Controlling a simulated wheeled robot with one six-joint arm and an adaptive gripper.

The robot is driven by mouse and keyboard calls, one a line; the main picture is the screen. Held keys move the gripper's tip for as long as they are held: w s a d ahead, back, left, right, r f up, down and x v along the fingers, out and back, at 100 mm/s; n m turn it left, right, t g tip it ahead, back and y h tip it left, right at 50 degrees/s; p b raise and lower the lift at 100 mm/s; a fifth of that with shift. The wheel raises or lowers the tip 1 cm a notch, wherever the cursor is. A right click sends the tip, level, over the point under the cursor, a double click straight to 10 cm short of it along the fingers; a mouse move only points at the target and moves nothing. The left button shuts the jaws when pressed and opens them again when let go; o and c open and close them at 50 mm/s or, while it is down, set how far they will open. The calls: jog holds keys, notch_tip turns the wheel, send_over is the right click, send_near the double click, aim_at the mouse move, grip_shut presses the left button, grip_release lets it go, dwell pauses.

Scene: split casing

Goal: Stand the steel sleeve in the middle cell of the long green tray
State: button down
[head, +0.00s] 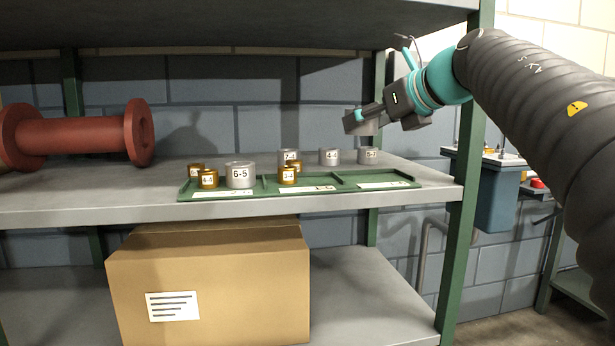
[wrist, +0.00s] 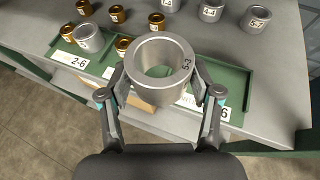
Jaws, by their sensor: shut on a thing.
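My gripper (wrist: 160,88) is shut on a steel sleeve (wrist: 162,85) marked 5-3. The sleeve is held with its open end facing the wrist camera. In the head view my gripper (head: 364,120) is in the air above the right part of the long green tray (head: 415,183), clear of it. The tray has three cells in a row. A brass sleeve marked 3-4 (head: 288,176) appears to stand at the left of the middle cell. In the wrist view the held sleeve hides much of the middle cell. The right cell (wrist: 233,80) looks empty.
A steel sleeve marked 6-5 (head: 240,175) and a brass sleeve (head: 208,179) stand at the left cell. More steel sleeves, including 4-4 (head: 329,157) and 5-7 (head: 368,157), stand behind the tray. A red spool (head: 80,133) lies left on the shelf. A shelf board (head: 230,20) hangs overhead.

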jog(key=b, duration=0.1)
send_over(320, 182)
jog(key=f, duration=0.6)
jog(key=shift+s+f, duration=0.2)
jog(key=shift+f, duration=0.2)
jog(key=shift+f+b, duration=0.8)
jog(key=shift+f, duration=1.15)
jog(key=shift+f, duration=0.1)
jog(key=shift+c, duration=1.1)
grip_release()
jog(key=shift+f, duration=0.1)
jog(key=shift+d+r, duration=0.1)
jog(key=shift+r, duration=0.1)
jog(key=v, duration=1.2)
